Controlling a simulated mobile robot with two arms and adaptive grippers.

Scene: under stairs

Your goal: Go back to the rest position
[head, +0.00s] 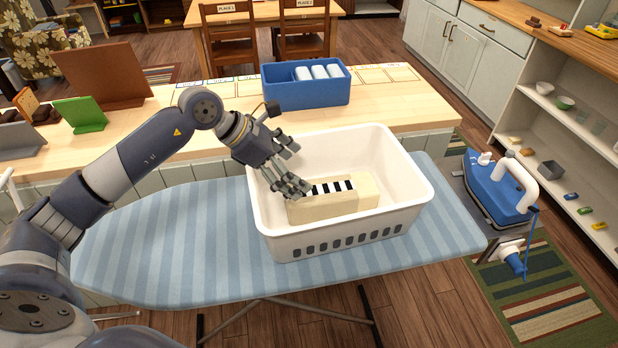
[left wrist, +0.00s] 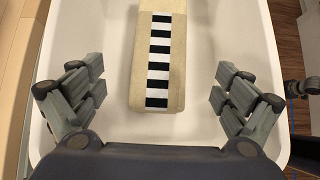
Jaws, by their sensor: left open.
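My left gripper (head: 290,168) is over the left side of a white laundry basket (head: 408,213). In the left wrist view the left gripper (left wrist: 155,92) is open, its fingers spread wide on both sides with nothing between the tips. A beige block (head: 312,209) with a black-and-white striped strip on top lies in the basket. In the left wrist view the block (left wrist: 173,45) lies ahead, between the lines of the two fingers. I cannot tell whether a finger touches it. My right gripper does not show.
The basket stands on a blue striped ironing board (head: 180,250). A blue iron (head: 494,190) stands at its right end. Behind is a wooden counter (head: 410,105) with a blue bin (head: 305,96) holding white items. Open shelves (head: 545,130) stand at the right.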

